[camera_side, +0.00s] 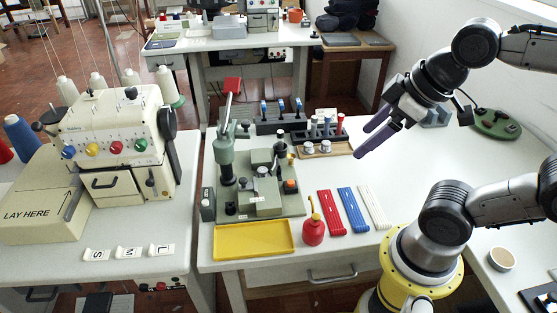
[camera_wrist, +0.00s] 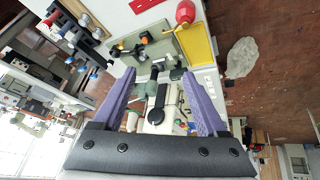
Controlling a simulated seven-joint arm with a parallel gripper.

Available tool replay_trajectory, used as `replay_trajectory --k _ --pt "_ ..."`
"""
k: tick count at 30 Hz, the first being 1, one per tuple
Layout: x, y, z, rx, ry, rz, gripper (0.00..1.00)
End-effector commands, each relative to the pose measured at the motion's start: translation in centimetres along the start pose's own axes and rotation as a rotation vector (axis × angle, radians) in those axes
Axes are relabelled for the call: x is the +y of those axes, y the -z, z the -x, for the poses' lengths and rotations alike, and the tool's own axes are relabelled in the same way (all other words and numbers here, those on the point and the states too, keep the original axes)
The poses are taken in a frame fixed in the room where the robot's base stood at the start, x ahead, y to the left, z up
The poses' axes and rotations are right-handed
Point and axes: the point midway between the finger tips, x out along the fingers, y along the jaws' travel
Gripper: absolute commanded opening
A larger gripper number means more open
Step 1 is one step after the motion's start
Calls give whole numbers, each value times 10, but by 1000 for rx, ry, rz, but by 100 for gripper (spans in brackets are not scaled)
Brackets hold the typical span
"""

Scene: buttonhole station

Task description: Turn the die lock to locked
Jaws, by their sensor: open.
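The green buttonhole press (camera_side: 224,150) stands on the white table, with a red-topped lever (camera_side: 232,86) raised. Its base plate (camera_side: 292,208) carries grey-green blocks, several black knobs and an orange knob (camera_side: 290,186). I cannot tell which part is the die lock, or its setting. My gripper (camera_side: 366,140) is open and empty, in the air to the right of the press and apart from it. In the wrist view my gripper (camera_wrist: 159,74) has its purple fingers spread, with the press base (camera_wrist: 155,50) beyond them.
A yellow tray (camera_side: 254,240) and a red bottle (camera_side: 313,230) are at the table's front. Red (camera_side: 331,212), blue (camera_side: 353,210) and white strips (camera_side: 375,207) lie right of the press. Racks of small tools (camera_side: 322,128) stand behind. A sewing machine (camera_side: 115,140) is at left.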

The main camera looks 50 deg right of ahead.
Motion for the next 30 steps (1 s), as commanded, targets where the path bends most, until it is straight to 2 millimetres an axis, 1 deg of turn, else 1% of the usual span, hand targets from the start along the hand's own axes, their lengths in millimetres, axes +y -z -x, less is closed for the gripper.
replay_trajectory --k 1,4,8,11,12,14,17,18,20,22,25,27,30 --pt "4 14 3 -4 0 58 75" --pt "12 37 5 -24 2 164 75" --pt "23 68 0 -61 11 278 75" --pt "34 93 -10 -100 25 361 75" --pt "39 104 -17 -117 33 394 75" --pt "47 119 -28 -145 48 440 75" --pt "60 141 -52 -192 75 506 75" --pt "66 149 -63 -211 87 529 75" --pt "74 159 -81 -240 107 556 75" --pt "84 167 -104 -275 132 580 75" --pt "97 175 -139 -323 167 592 75" --pt "104 175 -162 -356 189 583 75" --pt "112 171 -190 -397 216 564 75"
